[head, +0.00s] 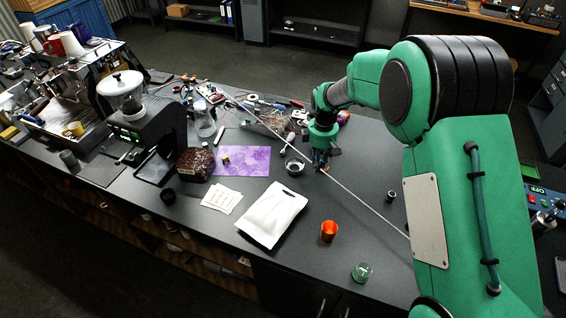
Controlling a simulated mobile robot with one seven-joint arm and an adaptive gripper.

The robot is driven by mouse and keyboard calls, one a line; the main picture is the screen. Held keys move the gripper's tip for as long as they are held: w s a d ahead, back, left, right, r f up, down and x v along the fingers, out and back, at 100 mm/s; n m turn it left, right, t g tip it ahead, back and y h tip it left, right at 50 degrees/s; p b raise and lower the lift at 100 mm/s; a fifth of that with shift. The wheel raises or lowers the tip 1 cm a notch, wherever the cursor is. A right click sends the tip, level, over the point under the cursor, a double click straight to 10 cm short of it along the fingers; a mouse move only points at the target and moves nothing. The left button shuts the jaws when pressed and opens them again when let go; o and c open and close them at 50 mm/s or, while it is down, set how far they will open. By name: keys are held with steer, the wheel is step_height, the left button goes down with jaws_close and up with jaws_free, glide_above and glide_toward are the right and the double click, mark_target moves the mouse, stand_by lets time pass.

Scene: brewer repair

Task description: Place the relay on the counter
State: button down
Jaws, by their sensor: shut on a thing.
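My gripper (321,163) points down over the black counter (330,195), to the right of the purple mat (241,161). It is shut on a small dark thing, which I take to be the relay. The fingers mostly hide it, and its shape is too small to make out. I cannot tell whether it touches the counter or is held just above it.
A metal ring-shaped part (294,166) lies just left of my gripper. A thin rod (350,190) crosses the counter. Bare counter shows around the orange cup.

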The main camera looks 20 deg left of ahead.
glide_above(315, 185)
steer(key=shift+f, duration=2.95)
steer(key=shift+f, duration=1.9)
steer(key=shift+f, duration=0.1)
steer(key=c, duration=1.6)
jaws_free()
steer(key=shift+o, duration=0.2)
steer(key=shift+s, duration=0.1)
step_height(315, 185, up, 12)
steer(key=shift+r, duration=0.1)
